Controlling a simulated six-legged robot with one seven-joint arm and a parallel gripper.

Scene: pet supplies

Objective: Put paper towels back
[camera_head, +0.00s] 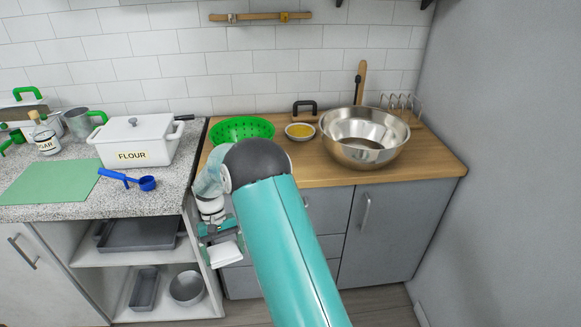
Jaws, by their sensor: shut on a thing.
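My gripper (220,241) hangs in front of the cabinets, just right of the open shelves and below the counter level. It is shut on a white object (225,254), which may be the paper towels. Only a small pale part of it shows below the fingers, and my teal arm hides its right side. I cannot make out its full shape. No other paper towels can be made out in this view.
A wooden counter (430,169) holds a green colander (241,128), a yellow-filled bowl (300,132) and a large steel bowl (366,140). On the granite counter (95,200) are a flour pot (131,144) and a blue scoop (147,184). Open shelves (165,255) hold pans. A wooden rail (262,16) hangs above.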

